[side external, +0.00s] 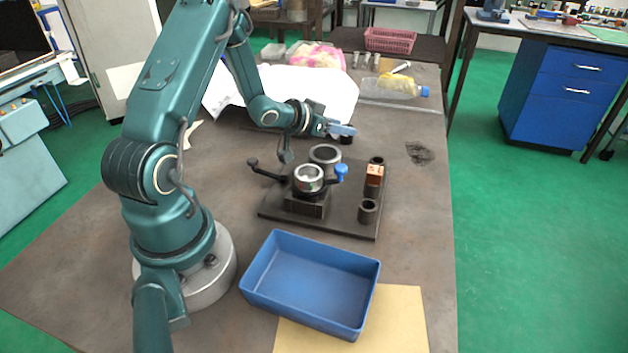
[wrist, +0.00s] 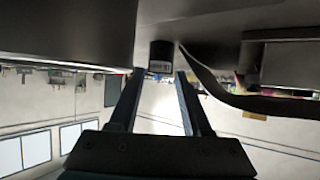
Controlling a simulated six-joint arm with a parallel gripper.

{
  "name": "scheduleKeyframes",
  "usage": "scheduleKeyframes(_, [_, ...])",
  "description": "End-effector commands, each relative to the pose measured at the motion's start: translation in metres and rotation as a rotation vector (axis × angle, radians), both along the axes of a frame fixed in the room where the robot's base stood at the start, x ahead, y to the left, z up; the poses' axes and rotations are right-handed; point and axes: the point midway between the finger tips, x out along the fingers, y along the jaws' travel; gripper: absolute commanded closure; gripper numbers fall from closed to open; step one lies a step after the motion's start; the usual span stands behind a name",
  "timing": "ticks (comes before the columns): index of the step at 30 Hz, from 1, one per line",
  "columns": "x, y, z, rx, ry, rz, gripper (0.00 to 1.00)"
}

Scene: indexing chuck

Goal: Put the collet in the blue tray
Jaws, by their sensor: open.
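My gripper (side external: 342,130) is open and empty, behind the chuck plate in the side view and pointing right. In the wrist view its two fingers (wrist: 160,75) are spread apart. A small dark cylinder (wrist: 161,56) shows just beyond and between the fingertips; a dark cylinder (side external: 347,140) also shows by the fingers in the side view. It may be the collet; I cannot be sure. The chuck (side external: 309,180), with a shiny ring top, stands on a black plate (side external: 280,213). The blue tray (side external: 310,283) is empty, at the front of the table.
The plate also bears a grey ring (side external: 325,155), a copper-coloured block (side external: 374,175) and a dark hollow cylinder (side external: 368,210). A black-knobbed lever (side external: 254,163) and a blue knob (side external: 341,170) stick out beside the chuck. A bottle (side external: 395,88) lies at the back.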

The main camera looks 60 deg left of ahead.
Motion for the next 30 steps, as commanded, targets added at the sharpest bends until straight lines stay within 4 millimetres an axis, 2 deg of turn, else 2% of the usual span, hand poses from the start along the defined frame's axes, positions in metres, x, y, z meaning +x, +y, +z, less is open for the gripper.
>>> scheduleKeyframes(5, [0.0125,0.0022,-0.0070,0.001,0.000,-0.002,0.52])
scheduleKeyframes(13, [0.0138,0.0027,-0.0076,0.000,0.000,0.000,0.52])
scheduleKeyframes(15, [0.0138,0.0027,-0.0075,0.000,0.000,0.000,0.78])
scheduleKeyframes(17, [0.0137,0.0027,-0.0074,0.000,0.000,0.000,1.00])
scheduleKeyframes(30, [0.0143,0.0030,-0.0015,0.002,-0.004,0.000,1.00])
